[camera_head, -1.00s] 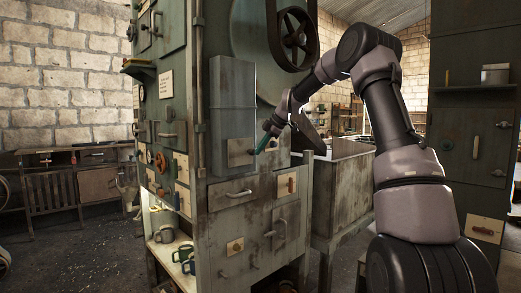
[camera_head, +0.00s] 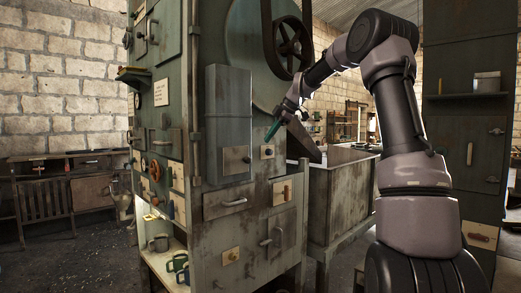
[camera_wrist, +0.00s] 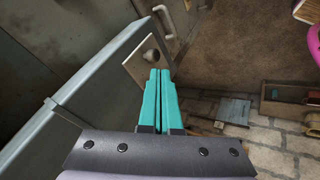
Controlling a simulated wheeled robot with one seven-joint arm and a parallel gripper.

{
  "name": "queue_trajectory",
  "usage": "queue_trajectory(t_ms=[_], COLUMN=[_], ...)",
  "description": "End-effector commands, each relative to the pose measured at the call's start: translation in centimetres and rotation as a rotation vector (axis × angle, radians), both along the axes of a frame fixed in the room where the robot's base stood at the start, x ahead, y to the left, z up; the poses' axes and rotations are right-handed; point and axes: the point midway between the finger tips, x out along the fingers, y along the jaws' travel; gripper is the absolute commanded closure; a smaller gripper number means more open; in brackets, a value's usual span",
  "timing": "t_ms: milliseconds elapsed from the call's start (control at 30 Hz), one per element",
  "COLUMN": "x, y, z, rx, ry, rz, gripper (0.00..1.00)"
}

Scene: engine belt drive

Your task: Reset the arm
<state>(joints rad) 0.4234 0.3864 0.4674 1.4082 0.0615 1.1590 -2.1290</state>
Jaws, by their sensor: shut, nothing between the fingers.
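My arm reaches in from the right of the head view and bends down toward the green engine cabinet. My gripper (camera_head: 273,131) hangs in front of the cabinet face, beside the tall grey box (camera_head: 228,115). Its teal fingers are shut with nothing between them; they also show side by side in the wrist view (camera_wrist: 161,98). A pale plate with a round knob (camera_wrist: 148,55) lies just beyond the fingertips in the wrist view. I cannot tell whether the fingertips touch it.
A black flywheel (camera_head: 292,47) is on the cabinet's upper right. A grey metal bin (camera_head: 340,200) stands right of the cabinet, and a dark green cabinet (camera_head: 465,140) at far right. Mugs (camera_head: 178,264) sit on the low shelf. Floor at the left (camera_head: 70,250) is open.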

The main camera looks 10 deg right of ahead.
Motion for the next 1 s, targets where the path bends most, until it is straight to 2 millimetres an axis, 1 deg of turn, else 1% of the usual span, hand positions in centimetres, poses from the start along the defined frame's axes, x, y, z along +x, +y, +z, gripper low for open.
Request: queue_trajectory(t_ms=[67,167,267,300,333,433,467,500,567,600,667,700,767,800,900,1000], x=[-0.8,-3.2,-7.2,-9.1,-10.6,-15.5,-17.0,-19.0,-22.0,-24.0,-27.0,-28.9,-31.7,-33.4,-37.0,-39.5], y=[0.2,1.1,2.1,2.3,2.5,2.6,2.5,2.4,2.1,1.9,1.5,1.1,0.6,0.3,-0.3,-0.8], z=[0.5,1.2,1.9,2.2,2.4,2.7,2.7,2.7,2.6,2.4,2.0,1.6,0.8,0.3,-1.4,-2.7], rx=[-0.002,-0.002,0.008,0.018,0.028,0.075,0.094,0.123,0.175,0.215,0.281,0.331,0.408,0.461,0.585,0.682], ry=[0.012,0.054,0.117,0.141,0.161,0.212,0.225,0.241,0.265,0.279,0.303,0.319,0.347,0.365,0.414,0.456], rz=[-0.021,-0.105,-0.263,-0.343,-0.404,-0.613,-0.675,-0.758,-0.884,-0.966,-1.087,-1.166,-1.278,-1.346,-1.492,-1.593], gripper=[1.00,1.00,1.00,1.00,1.00,1.00,1.00,1.00,1.00,1.00,1.00,1.00,1.00,1.00,1.00,1.00])
